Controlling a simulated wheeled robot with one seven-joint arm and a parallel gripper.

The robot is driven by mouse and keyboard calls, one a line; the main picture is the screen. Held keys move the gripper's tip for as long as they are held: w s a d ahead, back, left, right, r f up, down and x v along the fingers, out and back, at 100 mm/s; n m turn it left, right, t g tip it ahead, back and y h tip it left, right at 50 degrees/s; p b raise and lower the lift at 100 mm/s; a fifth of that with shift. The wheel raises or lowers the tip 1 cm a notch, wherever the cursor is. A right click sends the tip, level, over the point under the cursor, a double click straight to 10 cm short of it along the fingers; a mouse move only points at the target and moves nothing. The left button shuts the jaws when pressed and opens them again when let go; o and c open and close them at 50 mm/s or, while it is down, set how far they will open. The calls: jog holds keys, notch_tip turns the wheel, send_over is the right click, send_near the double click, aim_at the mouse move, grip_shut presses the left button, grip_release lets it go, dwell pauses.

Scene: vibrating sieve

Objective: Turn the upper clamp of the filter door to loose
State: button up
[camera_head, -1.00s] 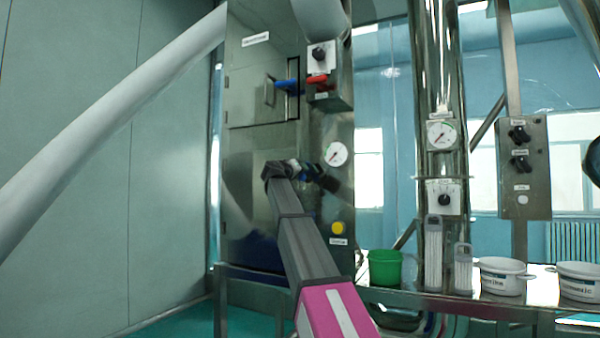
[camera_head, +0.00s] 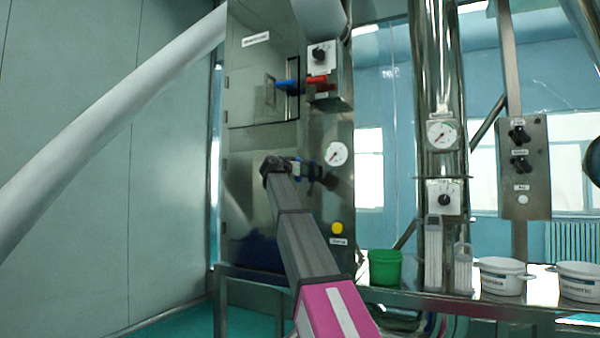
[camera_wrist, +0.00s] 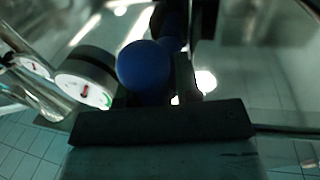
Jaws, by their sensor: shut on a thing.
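A steel cabinet (camera_head: 240,200) stands left of centre, with its lower door behind my arm. My gripper (camera_head: 312,172) is at the right edge of this door, below the upper door with the blue handle. In the wrist view my gripper (camera_wrist: 160,100) is shut on a clamp with a round blue knob (camera_wrist: 145,68). The knob sits at the fingers, and a dark stem runs behind it. In the head view my wrist hides most of this clamp, so its exact angle cannot be told.
Above are a blue handle (camera_head: 287,85) and a red knob (camera_head: 317,80) on a switch box. A pressure gauge (camera_head: 336,154) is close right of my gripper. A yellow button (camera_head: 337,228) is below. A green cup (camera_head: 385,266) and white pots (camera_head: 502,277) stand on the right bench.

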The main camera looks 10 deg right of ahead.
jog(key=shift+s+d, duration=0.2)
jog(key=o, duration=0.8)
jog(key=shift+s, duration=0.1)
jog(key=v, duration=1)
jog(key=shift+s+a, duration=0.2)
jog(key=shift+a, duration=0.15)
